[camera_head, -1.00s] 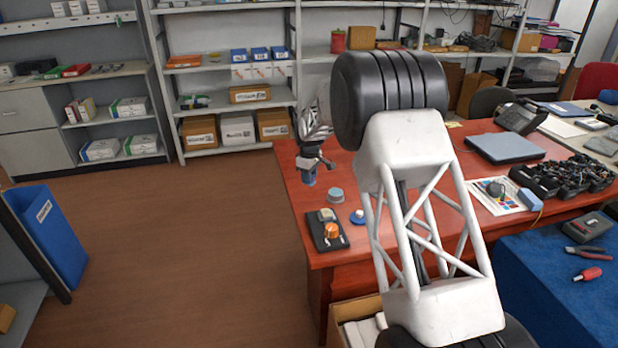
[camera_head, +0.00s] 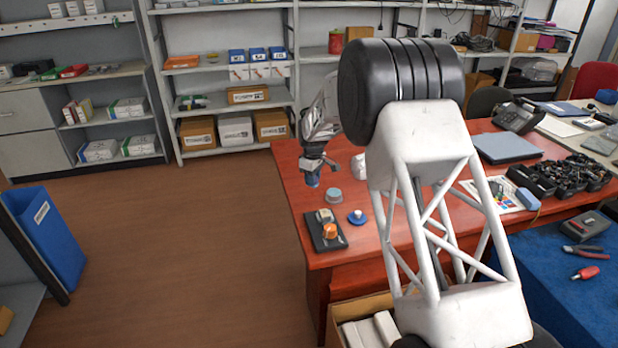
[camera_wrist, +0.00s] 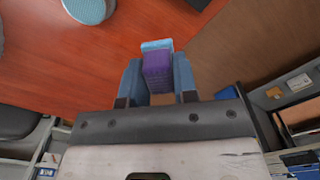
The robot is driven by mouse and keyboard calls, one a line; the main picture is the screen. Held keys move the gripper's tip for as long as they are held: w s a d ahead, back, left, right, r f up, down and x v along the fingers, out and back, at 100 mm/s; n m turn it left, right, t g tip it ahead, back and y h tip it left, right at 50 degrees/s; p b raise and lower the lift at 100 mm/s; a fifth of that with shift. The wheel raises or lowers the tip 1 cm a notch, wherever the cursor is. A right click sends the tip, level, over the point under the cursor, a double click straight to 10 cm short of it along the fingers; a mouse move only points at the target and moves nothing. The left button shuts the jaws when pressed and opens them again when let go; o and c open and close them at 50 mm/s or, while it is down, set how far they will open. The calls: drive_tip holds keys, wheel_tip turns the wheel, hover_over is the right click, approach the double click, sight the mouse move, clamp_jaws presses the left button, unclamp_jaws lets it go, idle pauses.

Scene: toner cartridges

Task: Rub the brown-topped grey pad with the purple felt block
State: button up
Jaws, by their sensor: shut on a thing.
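The purple felt block (camera_wrist: 157,70) with a light blue end is between the two blue fingers of my gripper (camera_wrist: 157,82) in the wrist view. My gripper (camera_head: 312,178) hangs over the left part of the red table in the head view, where the block cannot be made out clearly. A round grey pad (camera_head: 333,195) stands just right of and nearer than the gripper; its top looks bluish, not brown. It also shows at the wrist view's upper edge (camera_wrist: 90,8), apart from the block. A small pale piece (camera_head: 324,215) with a tan top sits on a black tray.
The black tray (camera_head: 318,240) lies at the table's front left edge and also bears an orange-topped piece (camera_head: 329,231). A blue disc with a white knob (camera_head: 357,216) is right of it. My arm hides part of the red table (camera_head: 290,160). Floor lies to the left.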

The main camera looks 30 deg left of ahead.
drive_tip(key=s+d+r, duration=0.1)
drive_tip(key=s+d, duration=0.2)
drive_tip(key=d, duration=0.3)
drive_tip(key=shift+d+r, duration=0.15)
drive_tip(key=shift+r, duration=0.15)
drive_tip(key=shift+s, duration=0.15)
